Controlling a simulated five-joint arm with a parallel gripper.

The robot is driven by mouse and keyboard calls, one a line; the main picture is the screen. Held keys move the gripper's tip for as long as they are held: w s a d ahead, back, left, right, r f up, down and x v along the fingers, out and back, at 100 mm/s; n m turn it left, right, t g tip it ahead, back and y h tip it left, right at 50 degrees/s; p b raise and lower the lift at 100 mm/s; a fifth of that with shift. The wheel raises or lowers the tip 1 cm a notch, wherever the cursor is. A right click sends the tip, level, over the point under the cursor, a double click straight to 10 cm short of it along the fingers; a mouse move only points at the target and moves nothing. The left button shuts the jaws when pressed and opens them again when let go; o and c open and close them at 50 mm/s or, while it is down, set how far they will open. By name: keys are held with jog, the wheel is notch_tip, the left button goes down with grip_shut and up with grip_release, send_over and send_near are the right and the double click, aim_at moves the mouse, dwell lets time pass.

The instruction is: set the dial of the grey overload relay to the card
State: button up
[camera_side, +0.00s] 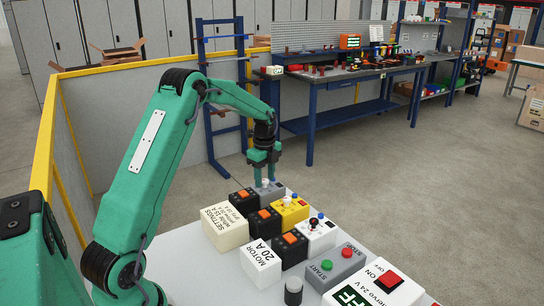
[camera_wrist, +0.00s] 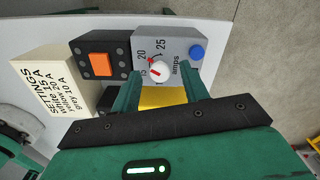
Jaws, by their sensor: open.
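The grey overload relay (camera_wrist: 178,42) has a blue button (camera_wrist: 197,53), an amps scale with 15, 20 and 25 readable, and a round white dial (camera_wrist: 160,72) with a red mark. I cannot tell the dial's exact setting. My gripper (camera_wrist: 161,80) is open, its green fingers on either side of the dial; contact cannot be told. In the side view my gripper (camera_side: 264,172) points down over the grey relay (camera_side: 270,187). The cream settings card (camera_wrist: 52,88) lists white, yellow and gray; the gray line seems to read 10 A.
A black block with an orange switch (camera_wrist: 99,65) sits beside the grey relay. A yellow relay (camera_side: 290,209) and a white relay (camera_side: 316,231) stand nearer the side camera. A MOTOR 20 A block (camera_side: 262,267) and a START/STOP box (camera_side: 337,266) are also on the bench.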

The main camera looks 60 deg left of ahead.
grip_shut()
